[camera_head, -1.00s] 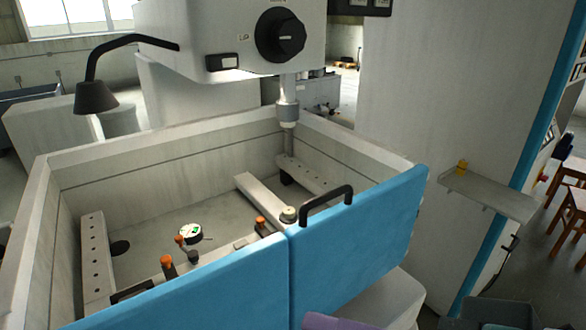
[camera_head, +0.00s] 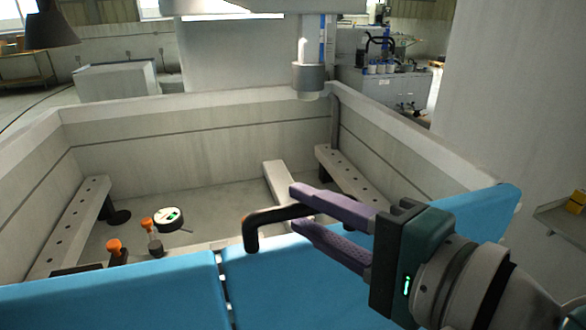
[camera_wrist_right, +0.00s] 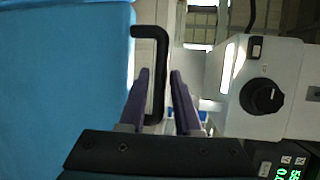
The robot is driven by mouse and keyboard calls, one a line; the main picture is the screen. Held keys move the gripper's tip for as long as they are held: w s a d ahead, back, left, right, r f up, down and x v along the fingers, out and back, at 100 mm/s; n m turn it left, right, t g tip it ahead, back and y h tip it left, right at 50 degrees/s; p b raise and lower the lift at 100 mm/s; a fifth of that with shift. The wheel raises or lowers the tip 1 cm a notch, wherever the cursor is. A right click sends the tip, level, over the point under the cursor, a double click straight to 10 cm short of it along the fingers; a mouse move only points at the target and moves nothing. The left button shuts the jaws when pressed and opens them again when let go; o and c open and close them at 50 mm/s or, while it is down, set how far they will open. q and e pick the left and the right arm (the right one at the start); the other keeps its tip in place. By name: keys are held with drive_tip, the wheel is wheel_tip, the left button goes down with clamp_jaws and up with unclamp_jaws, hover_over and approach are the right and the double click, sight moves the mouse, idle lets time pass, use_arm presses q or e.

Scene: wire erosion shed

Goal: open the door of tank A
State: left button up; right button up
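The tank (camera_head: 150,100) is a pale open-topped basin with two blue front panels. No letter label is readable. My right gripper (camera_head: 293,207) reaches in from the right with purple fingers apart, one on each side of the handle bar. In the right wrist view the handle (camera_wrist_right: 160,50) runs between the open fingers, with small gaps showing. My left gripper is out of view.
Inside the tank are orange-topped clamps (camera_head: 114,248), a round gauge (camera_head: 168,218) and perforated rails (camera_head: 75,225). A grey spindle (camera_head: 308,78) hangs over the back wall. A shelf with a yellow item (camera_head: 577,202) is at the right edge.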

drive_tip(key=shift+x, duration=2.25)
drive_tip(key=shift+w, duration=0.1)
clamp_jaws()
drive_tip(key=shift+d, duration=0.1)
